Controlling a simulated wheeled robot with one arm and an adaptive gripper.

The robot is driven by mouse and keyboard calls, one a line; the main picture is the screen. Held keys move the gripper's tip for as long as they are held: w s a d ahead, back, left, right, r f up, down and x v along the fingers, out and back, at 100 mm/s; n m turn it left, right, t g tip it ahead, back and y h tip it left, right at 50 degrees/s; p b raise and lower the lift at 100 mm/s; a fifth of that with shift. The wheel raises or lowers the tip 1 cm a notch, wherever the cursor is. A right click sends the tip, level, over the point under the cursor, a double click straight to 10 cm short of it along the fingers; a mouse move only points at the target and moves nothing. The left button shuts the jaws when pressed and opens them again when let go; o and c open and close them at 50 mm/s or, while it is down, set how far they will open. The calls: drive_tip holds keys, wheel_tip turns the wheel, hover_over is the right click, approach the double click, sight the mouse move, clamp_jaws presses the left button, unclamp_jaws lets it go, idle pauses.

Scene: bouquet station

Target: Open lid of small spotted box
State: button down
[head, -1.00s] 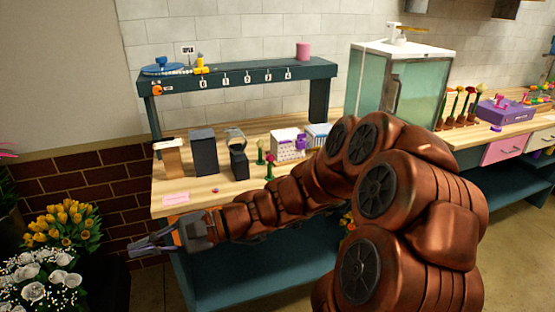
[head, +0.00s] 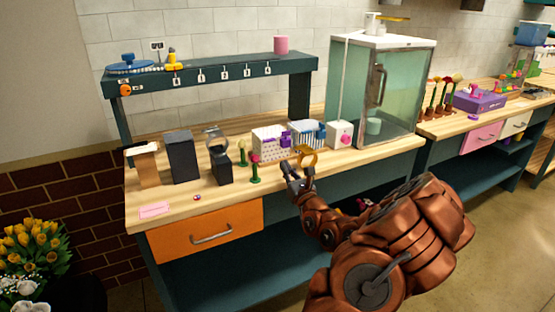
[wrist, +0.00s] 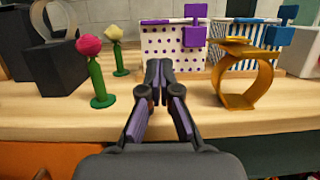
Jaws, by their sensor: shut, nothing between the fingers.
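The small spotted box (head: 266,147) is white with purple dots and stands on the wooden bench top. In the wrist view the spotted box (wrist: 170,55) is straight ahead, with purple tabs (wrist: 195,36) at its right front and a purple-edged top. Its lid looks closed. My gripper (head: 294,176) is at the bench's front edge, in front of the box and slightly right of it in the head view. In the wrist view my gripper (wrist: 159,66) has its fingertips together, empty, pointing at the box and apparently short of it. The fingertips hide part of its lower front.
A blue-striped box (head: 305,135) stands right of the spotted box. A gold ring-shaped stand (wrist: 245,80) is close on my gripper's right. A pink-topped flower (wrist: 96,75) and a pale one (wrist: 116,50) stand to the left. A glass cabinet (head: 380,90) is farther right.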

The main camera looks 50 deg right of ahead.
sight(268, 143)
drive_tip(key=x, duration=0.2)
drive_tip(key=p+x, duration=0.1)
drive_tip(key=x, duration=0.5)
drive_tip(key=shift+a+r+p, duration=0.1)
drive_tip(key=shift+a+p, duration=0.2)
drive_tip(key=shift+p, duration=0.05)
drive_tip(key=shift+x, duration=0.85)
